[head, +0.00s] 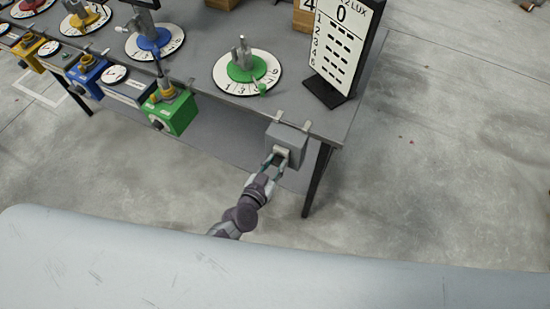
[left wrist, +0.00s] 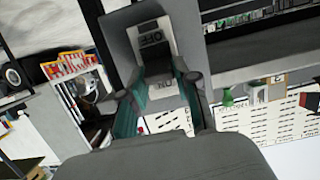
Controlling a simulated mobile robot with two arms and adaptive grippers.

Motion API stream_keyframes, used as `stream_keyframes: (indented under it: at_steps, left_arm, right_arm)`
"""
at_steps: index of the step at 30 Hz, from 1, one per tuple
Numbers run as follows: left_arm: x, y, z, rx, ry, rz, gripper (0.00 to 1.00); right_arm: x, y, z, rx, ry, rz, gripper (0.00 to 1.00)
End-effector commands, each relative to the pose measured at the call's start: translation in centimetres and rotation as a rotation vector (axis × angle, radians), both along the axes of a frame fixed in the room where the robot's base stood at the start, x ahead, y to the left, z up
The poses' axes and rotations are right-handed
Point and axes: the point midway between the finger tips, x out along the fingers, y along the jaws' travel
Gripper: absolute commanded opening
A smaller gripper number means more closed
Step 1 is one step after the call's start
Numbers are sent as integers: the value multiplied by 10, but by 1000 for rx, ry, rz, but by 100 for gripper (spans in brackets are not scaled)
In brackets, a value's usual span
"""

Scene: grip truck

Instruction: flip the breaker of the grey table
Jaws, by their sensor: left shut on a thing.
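The grey table (head: 199,62) runs across the upper left of the head view. Its breaker, a grey box (head: 288,137), is clamped to the front edge near the right corner. In the left wrist view, the breaker's pale switch plate (left wrist: 157,40) carries OFF and ON lettering, upside down. My left gripper (head: 275,163) reaches up to the front of the box, its fingers closed on the breaker switch. In the left wrist view the green-padded fingers (left wrist: 160,98) straddle the switch area. The switch lever is largely hidden between them, and its position is unclear. My right gripper is not in view.
A green dial (head: 245,68) and a black-framed sign (head: 342,48) stand on the tabletop above the breaker. A green box (head: 171,111) hangs from the edge to the left. A table leg (head: 318,180) is just right of the breaker. The floor at right is open.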

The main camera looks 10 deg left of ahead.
Motion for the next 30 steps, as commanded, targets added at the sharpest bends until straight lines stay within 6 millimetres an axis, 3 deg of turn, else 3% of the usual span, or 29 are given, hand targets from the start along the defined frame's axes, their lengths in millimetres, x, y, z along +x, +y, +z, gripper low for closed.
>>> stream_keyframes:
  at_steps: [8, 9, 14, 23, 30]
  left_arm:
    - [1, 0, 0, -2, 0, 1, 0]
    - [1, 0, 0, -2, 0, 1, 33]
    - [1, 0, 0, -2, 0, 1, 56]
    - [-1, 0, 0, -2, 1, 0, 56]
    - [-32, 10, 7, -3, 3, 2, 56]
  right_arm:
    - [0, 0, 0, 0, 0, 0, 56]
    - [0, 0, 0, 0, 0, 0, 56]
    - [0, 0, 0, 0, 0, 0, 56]
    - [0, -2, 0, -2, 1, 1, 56]
    - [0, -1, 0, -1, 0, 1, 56]
